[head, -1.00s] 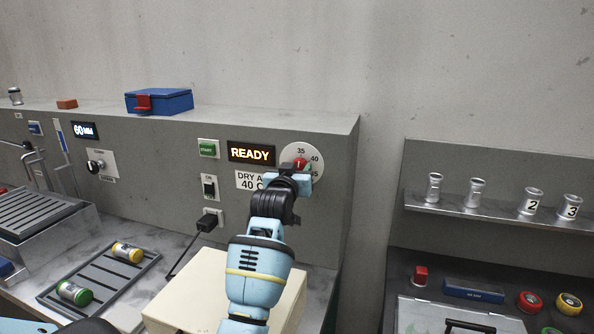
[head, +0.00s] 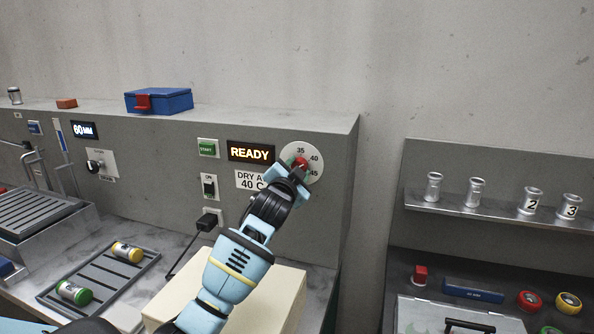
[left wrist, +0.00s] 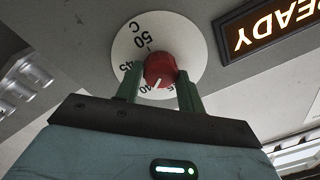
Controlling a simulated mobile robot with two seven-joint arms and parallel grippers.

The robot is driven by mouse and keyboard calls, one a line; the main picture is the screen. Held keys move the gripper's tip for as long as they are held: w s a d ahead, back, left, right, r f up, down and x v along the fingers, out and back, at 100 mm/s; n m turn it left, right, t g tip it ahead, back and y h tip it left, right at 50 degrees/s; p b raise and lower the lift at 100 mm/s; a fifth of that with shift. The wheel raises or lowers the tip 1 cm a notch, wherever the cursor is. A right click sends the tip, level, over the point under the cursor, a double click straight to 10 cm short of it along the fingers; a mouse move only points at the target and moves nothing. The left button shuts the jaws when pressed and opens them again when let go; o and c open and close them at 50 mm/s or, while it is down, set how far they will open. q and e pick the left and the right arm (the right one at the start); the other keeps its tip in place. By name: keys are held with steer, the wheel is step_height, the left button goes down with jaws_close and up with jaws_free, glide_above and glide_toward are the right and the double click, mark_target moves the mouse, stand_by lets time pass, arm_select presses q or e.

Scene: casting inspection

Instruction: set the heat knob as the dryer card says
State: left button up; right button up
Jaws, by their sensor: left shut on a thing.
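The red heat knob (head: 299,162) sits on a round white dial (head: 316,152) with numbers, on the grey dryer panel. My left gripper (head: 298,169) is shut on the knob, with a green finger on each side in the left wrist view (left wrist: 158,82). There the knob (left wrist: 160,67) shows a white pointer line directed close to the 40 mark, though the fingers crowd the nearby numbers. The dryer card (head: 249,181) is partly covered by my gripper and reads "DRY A…" and "40 C". My right gripper is not in view.
A lit READY display (head: 250,152), a green START button (head: 207,148) and an ON switch (head: 209,186) are left of the dial. A cream box (head: 285,300) stands below my arm. A shelf (head: 500,215) with metal cups is at the right.

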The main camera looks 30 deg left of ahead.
arm_select(q)
steer(key=shift+f+m, duration=0.1)
steer(key=shift+m, duration=0.5)
steer(key=o, duration=1)
steer(key=shift+c, duration=0.2)
steer(key=v, duration=0.8)
